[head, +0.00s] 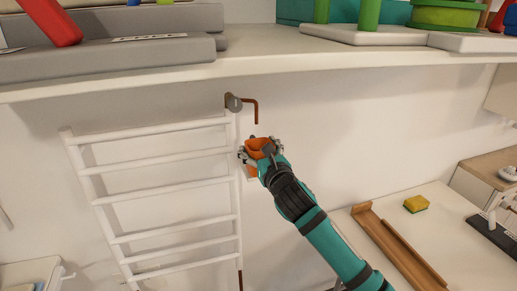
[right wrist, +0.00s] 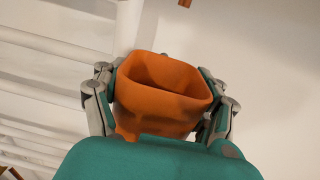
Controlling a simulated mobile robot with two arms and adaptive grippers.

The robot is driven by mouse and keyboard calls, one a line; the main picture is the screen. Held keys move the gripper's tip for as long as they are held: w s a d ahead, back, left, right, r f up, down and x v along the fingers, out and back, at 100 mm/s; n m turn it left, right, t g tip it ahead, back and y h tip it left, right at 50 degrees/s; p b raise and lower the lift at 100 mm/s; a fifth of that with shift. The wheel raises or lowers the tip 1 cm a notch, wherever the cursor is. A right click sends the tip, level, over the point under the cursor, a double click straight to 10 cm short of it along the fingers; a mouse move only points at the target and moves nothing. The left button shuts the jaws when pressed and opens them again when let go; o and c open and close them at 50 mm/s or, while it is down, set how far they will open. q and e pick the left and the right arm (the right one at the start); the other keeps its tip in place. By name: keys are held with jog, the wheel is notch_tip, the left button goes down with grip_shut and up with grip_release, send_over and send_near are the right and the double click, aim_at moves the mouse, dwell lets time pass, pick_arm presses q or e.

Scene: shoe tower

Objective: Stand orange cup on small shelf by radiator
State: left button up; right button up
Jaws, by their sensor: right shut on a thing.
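The orange cup (head: 261,144) is in my right gripper (head: 259,152), beside the upper right side of the white ladder radiator (head: 168,187). In the right wrist view the cup (right wrist: 163,112) is between the two fingers of the gripper (right wrist: 160,100), which press on its left and right sides. Its opening faces up and the cup looks empty. A small orange and pale patch shows just below the gripper in the head view; I cannot tell whether it is the small shelf or the cup's lower part. The cup's base is hidden. My left gripper is not in view.
A grey valve (head: 233,102) and a copper pipe (head: 256,108) are just above the cup. A long white shelf (head: 330,64) with toys runs overhead. At the lower right, a white counter (head: 455,225) holds a yellow sponge (head: 416,203) and a wooden channel (head: 400,248).

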jog(key=shift+f, duration=0.1)
jog(key=o, duration=1.2)
